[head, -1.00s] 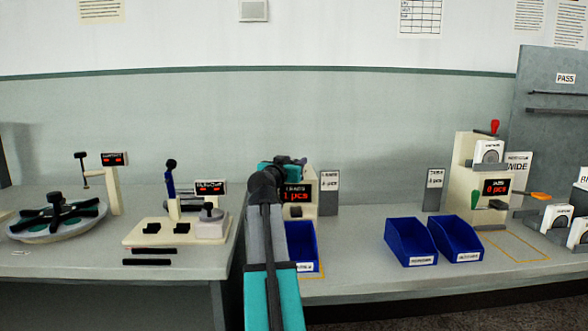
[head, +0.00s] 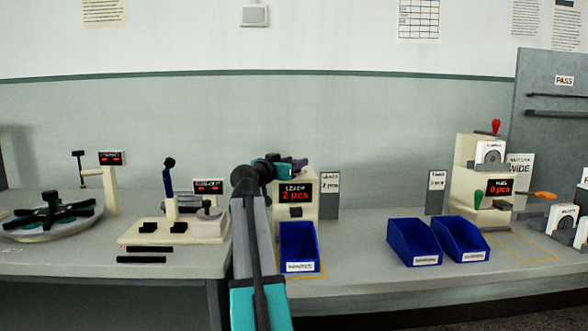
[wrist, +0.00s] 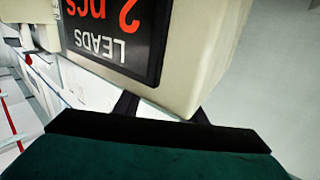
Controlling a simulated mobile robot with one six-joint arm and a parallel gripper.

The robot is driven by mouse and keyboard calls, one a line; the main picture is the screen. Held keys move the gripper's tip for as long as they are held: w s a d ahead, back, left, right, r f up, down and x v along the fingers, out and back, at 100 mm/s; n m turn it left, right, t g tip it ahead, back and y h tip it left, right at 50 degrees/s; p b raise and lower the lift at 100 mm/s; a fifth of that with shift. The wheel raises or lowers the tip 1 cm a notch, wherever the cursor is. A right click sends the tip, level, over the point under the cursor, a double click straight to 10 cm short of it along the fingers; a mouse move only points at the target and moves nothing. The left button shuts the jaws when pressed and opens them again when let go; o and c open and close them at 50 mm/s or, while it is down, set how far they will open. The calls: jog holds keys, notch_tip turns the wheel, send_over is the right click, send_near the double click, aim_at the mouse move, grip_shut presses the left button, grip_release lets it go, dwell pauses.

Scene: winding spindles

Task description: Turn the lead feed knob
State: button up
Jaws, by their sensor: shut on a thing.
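The lead feeder (head: 306,208) is a cream block at the middle of the bench in the head view, with a dark display reading LEADS 2 pcs in red. The display (wrist: 118,32) also shows upside down in the wrist view. My gripper (head: 297,163) is at the top of the feeder. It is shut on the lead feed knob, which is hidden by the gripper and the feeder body. In the wrist view, the two dark fingers pass behind the feeder's edge, and their tips are out of sight.
A blue bin (head: 299,247) stands in front of the feeder. Two more blue bins (head: 414,242) stand to the right, before another cream machine (head: 478,160). A grey sign (head: 330,195) is right beside the feeder. The bench between the bins is clear.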

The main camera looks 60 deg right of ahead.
jog(key=shift+s+f+m+g+b, duration=0.1)
jog(key=shift+m+g+b, duration=1)
jog(key=shift+g, duration=0.7)
jog(key=o, duration=1.1)
jog(key=shift+c, duration=0.2)
jog(key=shift+a, duration=0.1)
jog(key=w+a+p, duration=0.2)
jog(key=a+p, duration=0.1)
jog(key=a, duration=1)
jog(key=shift+a, duration=0.3)
jog(key=shift+w, duration=0.1)
jog(key=shift+r, duration=0.2)
